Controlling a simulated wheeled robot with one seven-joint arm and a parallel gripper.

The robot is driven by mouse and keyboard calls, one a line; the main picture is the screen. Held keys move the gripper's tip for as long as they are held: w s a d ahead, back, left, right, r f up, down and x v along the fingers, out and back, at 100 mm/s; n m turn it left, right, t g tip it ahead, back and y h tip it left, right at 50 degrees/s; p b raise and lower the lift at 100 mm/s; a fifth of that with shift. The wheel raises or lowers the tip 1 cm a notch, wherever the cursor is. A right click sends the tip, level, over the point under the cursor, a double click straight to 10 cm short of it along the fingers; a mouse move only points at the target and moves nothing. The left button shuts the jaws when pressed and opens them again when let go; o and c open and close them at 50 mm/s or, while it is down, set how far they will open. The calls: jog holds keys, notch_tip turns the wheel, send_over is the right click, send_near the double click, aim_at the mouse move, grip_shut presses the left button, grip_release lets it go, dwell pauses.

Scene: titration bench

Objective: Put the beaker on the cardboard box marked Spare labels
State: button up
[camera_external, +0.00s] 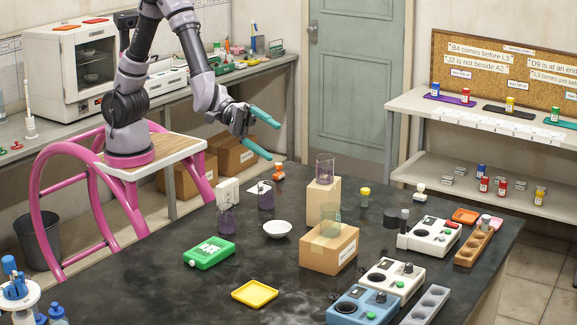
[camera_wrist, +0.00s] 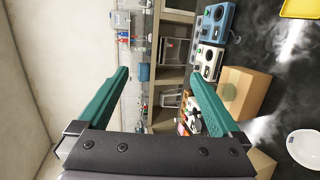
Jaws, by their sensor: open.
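A green-tinted clear beaker (camera_external: 331,219) stands upright on the top of a low cardboard box (camera_external: 329,256) in the middle of the dark bench. In the wrist view the box (camera_wrist: 247,98) is at the right, with a greenish round shape on it. I cannot read any marking on the box. A taller cardboard box (camera_external: 323,202) behind it carries a purple-tinted glass vessel (camera_external: 325,168). My gripper (camera_external: 274,141) is open and empty, raised up and left of both boxes, its teal fingers spread apart. The wrist view also shows my gripper (camera_wrist: 157,74) with nothing between the fingers.
Two more purple-tinted glass vessels (camera_external: 227,220) (camera_external: 266,196) and a white bowl (camera_external: 277,229) stand left of the boxes. A green case (camera_external: 209,252) and yellow tray (camera_external: 255,293) lie in front. Instruments (camera_external: 392,279) line the right side. The bench's front middle is mostly clear.

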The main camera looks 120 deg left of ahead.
jog(key=s+a+r+m+g+y, duration=0.1)
jog(key=s+a+r+m+g, duration=0.1)
jog(key=s+r+m, duration=0.55)
jog(key=s+a+r+m+g+y, duration=0.1)
jog(key=s+a+r+m+g, duration=0.3)
jog(key=s, duration=0.6)
jog(key=s+a+m+g+y, duration=0.1)
jog(key=s+a+m, duration=0.3)
jog(key=s+m, duration=0.5)
jog(key=s+y, duration=0.1)
jog(key=s, duration=1)
jog(key=shift+a+f+g, duration=0.15)
jog(key=shift+a+g, duration=0.05)
jog(key=shift+g, duration=0.1)
